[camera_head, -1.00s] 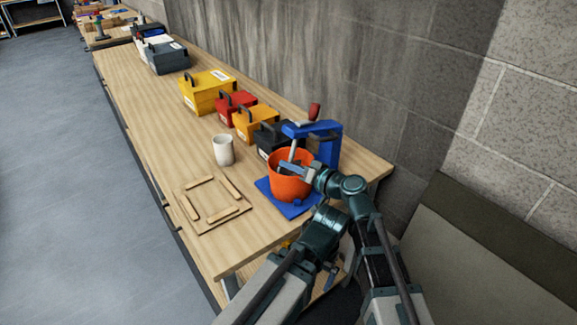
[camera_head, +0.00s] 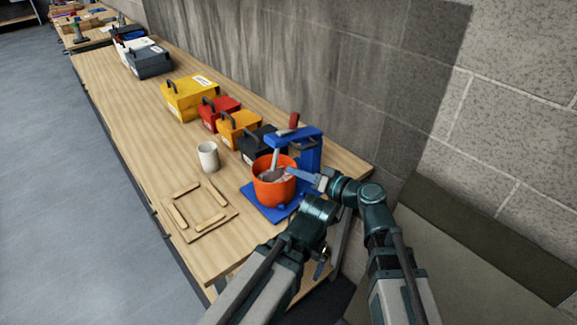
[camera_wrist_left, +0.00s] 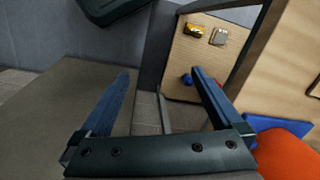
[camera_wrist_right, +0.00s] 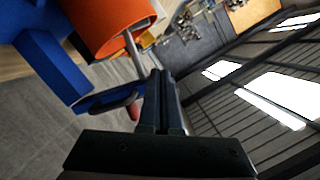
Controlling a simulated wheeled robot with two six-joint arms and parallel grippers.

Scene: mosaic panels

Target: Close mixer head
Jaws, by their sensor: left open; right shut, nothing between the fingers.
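The mixer has a blue stand and head (camera_head: 296,137) with a red knob (camera_head: 294,121) on top. A grey shaft (camera_head: 276,157) slants down from the head into the orange bowl (camera_head: 273,192), which sits on the blue base (camera_head: 254,207). My right gripper (camera_head: 292,171) is shut and empty by the bowl's right rim, below the head. In the right wrist view, its closed fingers (camera_wrist_right: 158,82) are beside the shaft (camera_wrist_right: 134,52) and the bowl (camera_wrist_right: 108,22); contact is unclear. My left gripper (camera_wrist_left: 160,85) is open and empty, low in front of the table, with the bowl (camera_wrist_left: 285,155) at its right.
A white cup (camera_head: 208,157) and a wooden frame (camera_head: 200,212) lie left of the mixer. A black box (camera_head: 259,144), an orange box (camera_head: 238,127), a red box (camera_head: 219,108) and a yellow box (camera_head: 190,97) line the back. A block wall stands behind the table (camera_head: 130,115).

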